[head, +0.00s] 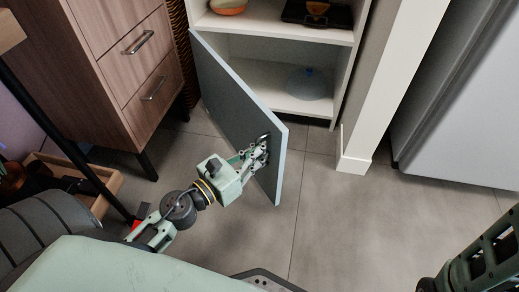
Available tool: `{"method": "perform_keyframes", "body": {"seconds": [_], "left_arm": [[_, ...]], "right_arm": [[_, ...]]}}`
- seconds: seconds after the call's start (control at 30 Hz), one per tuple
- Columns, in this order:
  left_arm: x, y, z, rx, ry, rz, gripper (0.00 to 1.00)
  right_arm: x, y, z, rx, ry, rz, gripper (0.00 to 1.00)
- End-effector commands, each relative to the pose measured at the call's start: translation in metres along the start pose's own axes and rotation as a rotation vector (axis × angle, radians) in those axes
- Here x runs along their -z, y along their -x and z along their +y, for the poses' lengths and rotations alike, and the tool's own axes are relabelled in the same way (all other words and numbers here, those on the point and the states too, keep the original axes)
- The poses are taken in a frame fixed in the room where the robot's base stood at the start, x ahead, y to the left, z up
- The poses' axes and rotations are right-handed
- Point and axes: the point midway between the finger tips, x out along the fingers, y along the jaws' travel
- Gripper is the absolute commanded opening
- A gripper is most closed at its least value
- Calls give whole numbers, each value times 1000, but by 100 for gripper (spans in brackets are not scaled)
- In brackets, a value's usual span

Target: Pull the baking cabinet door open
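The baking cabinet door (225,90) is a blue-grey panel hinged at the left side of the white cabinet (340,75). It stands swung wide open towards me, and the shelves behind it show. A small dark handle (265,137) sits near the door's free edge. My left gripper (260,152) is at this handle, its fingers against or very close to the door's face. The fingers overlap the handle, and I cannot tell whether they are closed around it. My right arm shows only in part at the lower right; its gripper is out of view.
A wooden drawer unit (125,60) with metal handles stands left of the door. A white post (385,90) and a grey appliance (465,110) stand to the right. A clear domed item (308,84) is on the lower shelf. The tiled floor (350,225) right of the door is free.

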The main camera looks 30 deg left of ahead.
Motion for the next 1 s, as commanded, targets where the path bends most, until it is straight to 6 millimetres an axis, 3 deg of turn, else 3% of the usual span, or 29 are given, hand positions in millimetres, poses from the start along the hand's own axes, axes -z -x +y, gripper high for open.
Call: {"method": "perform_keyframes", "body": {"seconds": [0.13,0.57,1.0], "left_arm": [[0,0,-4,9,2,-1,16],[1,8,-2,3,4,2,16],[1,94,-2,2,3,3,16]], "right_arm": [[0,0,0,0,0,0,58],[-2,1,1,-3,0,-5,58],[-1,0,0,-1,0,-2,58]]}}
